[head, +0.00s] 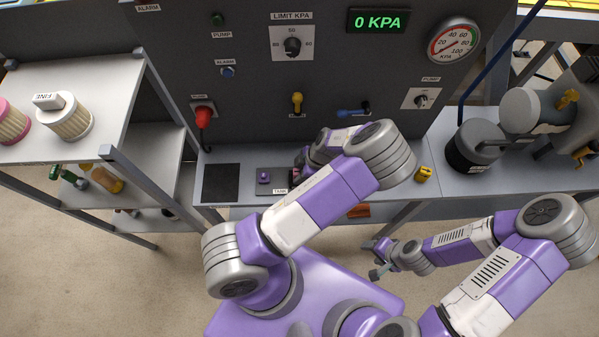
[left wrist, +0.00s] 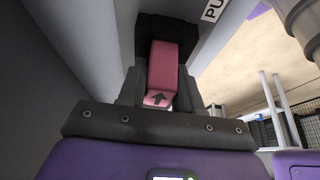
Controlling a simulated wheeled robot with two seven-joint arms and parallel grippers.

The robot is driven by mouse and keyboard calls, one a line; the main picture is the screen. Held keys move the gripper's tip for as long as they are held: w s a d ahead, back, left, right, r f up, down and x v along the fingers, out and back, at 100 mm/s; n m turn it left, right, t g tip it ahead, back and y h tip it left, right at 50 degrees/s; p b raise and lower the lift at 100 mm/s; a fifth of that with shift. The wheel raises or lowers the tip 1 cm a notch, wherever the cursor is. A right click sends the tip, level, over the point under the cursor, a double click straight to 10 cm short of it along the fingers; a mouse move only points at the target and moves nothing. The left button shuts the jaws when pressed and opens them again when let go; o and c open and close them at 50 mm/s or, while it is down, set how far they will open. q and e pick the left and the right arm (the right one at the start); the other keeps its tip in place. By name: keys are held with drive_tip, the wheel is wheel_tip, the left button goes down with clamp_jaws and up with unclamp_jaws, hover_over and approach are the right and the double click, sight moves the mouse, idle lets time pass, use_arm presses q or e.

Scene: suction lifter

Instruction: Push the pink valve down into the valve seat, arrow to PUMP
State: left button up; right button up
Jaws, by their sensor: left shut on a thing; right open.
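The pink valve (left wrist: 161,68) is a block with a dark arrow on its near face, seen in the left wrist view. My left gripper (left wrist: 159,88) is shut on it, one finger on each side. The arrow points up in that view, away from the gripper's body. A black block, seemingly the valve seat (left wrist: 153,27), lies directly beyond the valve; how deep the valve sits in it cannot be told. In the head view my left arm hides most of the left gripper and the valve. My right gripper (head: 379,262) is open and empty, low in front of the bench.
A label starting "PU" (left wrist: 212,9) is near the black block. On the bench are a purple knob (head: 263,177), a "TANK" label (head: 280,190) and a yellow object (head: 423,174). The control panel (head: 255,90) stands behind; its display (head: 379,21) reads 0 KPA.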

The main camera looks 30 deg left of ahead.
use_arm(q)
drive_tip(key=shift+f, duration=0.15)
drive_tip(key=o, duration=1.1)
drive_tip(key=shift+c, duration=0.2)
drive_tip(key=v, duration=0.7)
drive_tip(key=shift+r, duration=0.25)
drive_tip(key=shift+w+d, duration=0.1)
